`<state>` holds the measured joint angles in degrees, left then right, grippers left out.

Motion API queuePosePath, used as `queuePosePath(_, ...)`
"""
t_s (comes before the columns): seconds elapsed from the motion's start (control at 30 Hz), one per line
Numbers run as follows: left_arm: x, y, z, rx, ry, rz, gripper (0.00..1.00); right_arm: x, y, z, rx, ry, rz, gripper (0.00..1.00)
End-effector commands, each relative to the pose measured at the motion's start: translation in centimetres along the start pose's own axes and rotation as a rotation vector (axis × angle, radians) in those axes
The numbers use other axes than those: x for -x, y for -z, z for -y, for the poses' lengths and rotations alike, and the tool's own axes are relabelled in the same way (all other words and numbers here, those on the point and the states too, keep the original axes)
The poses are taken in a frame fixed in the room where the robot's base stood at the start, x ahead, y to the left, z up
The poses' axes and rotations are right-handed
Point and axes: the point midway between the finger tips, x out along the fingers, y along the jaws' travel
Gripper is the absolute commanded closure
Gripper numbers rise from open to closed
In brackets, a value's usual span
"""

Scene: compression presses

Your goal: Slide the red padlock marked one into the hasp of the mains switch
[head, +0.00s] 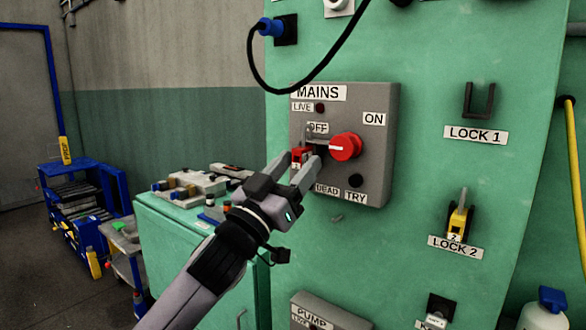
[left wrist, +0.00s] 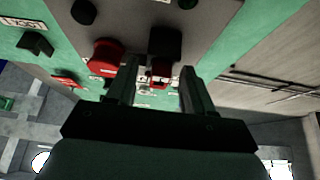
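The red padlock (head: 297,156) is at the left of the red rotary handle (head: 347,146) on the grey mains switch box (head: 377,104), by the dark hasp below the OFF label. My left gripper (head: 302,163) is at the padlock, its fingers on either side of it. In the left wrist view the padlock (left wrist: 160,73) is between the two spread fingers, with a gap visible on each side. It appears to be at the hasp, but whether its shackle passes through is hidden. The handle's white mark points left. My right gripper is not in view.
The LOCK 1 hook (head: 479,100) on the green panel is empty. A yellow padlock (head: 457,219) marked 2 hangs at LOCK 2. A black cable (head: 312,79) loops above the mains box. A pump box (head: 335,312) is below. A cluttered green cabinet (head: 168,235) stands left.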

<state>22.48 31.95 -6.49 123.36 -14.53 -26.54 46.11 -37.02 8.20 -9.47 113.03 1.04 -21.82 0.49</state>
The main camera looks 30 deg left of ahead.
Motion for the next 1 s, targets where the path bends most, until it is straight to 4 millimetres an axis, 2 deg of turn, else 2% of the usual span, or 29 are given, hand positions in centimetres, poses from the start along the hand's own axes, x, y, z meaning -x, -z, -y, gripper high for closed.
queuePosePath(0.33,0.0,-0.1,0.0,0.000,0.001,0.003,0.49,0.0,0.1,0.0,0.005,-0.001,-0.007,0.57)
queuePosePath(0.67,4.5,-0.3,0.0,0.001,0.001,0.003,0.49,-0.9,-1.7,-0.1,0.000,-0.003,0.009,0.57)
queuePosePath(0.8,6.0,-0.2,0.0,0.001,0.001,0.002,0.49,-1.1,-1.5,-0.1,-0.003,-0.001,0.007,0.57)
queuePosePath(1.0,7.1,-0.1,0.0,0.000,0.001,0.001,0.49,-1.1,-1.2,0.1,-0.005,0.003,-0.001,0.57)
